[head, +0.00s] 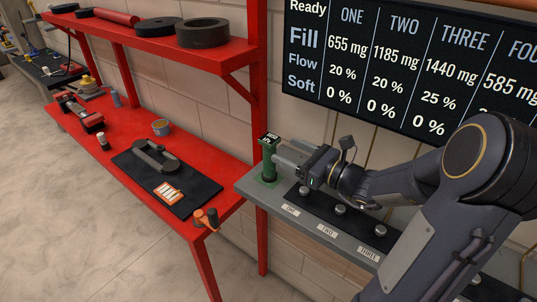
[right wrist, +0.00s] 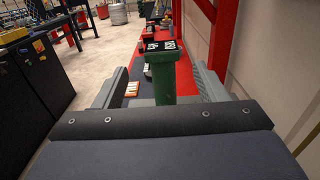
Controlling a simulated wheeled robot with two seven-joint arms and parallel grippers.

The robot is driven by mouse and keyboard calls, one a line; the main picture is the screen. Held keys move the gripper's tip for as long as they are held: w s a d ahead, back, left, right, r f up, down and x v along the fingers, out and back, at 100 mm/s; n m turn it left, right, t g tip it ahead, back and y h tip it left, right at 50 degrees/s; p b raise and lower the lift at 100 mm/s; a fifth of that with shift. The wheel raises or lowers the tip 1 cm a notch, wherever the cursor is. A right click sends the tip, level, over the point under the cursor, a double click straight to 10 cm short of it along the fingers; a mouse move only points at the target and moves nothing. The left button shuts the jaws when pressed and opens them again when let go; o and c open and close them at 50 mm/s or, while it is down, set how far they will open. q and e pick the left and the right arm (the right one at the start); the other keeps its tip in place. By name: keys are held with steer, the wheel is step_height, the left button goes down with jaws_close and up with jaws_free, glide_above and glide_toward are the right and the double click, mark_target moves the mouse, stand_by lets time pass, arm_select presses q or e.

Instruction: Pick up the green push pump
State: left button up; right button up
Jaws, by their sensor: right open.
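The green push pump (head: 268,165) stands upright at the left end of the grey shelf below the screen, with a black top that carries white markings. My right gripper (head: 283,158) reaches it from the right in the head view, with its fingers level with the pump's upper body. In the right wrist view the pump (right wrist: 164,82) stands between the two open fingers of the gripper (right wrist: 160,88), with a gap visible on each side. The pump's lower end is hidden there by the gripper body. My left gripper is not in view.
The grey shelf (head: 262,190) bears several knobs and labels reading ONE, TWO and THREE. A red workbench (head: 130,135) with a dark mat and tools stands to the left. A red post (head: 258,110) rises close behind the pump. A dark screen (head: 410,65) hangs above.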

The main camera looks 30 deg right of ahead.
mark_target(277, 144)
steer(key=shift+x, duration=0.85)
steer(key=p+x, duration=0.2)
steer(key=x, duration=0.2)
steer(key=shift+w+r, duration=0.2)
steer(key=shift+w, duration=0.2)
steer(key=shift+w+a, duration=0.15)
steer(key=shift+w, duration=0.15)
steer(key=shift+f, duration=0.1)
jaws_close()
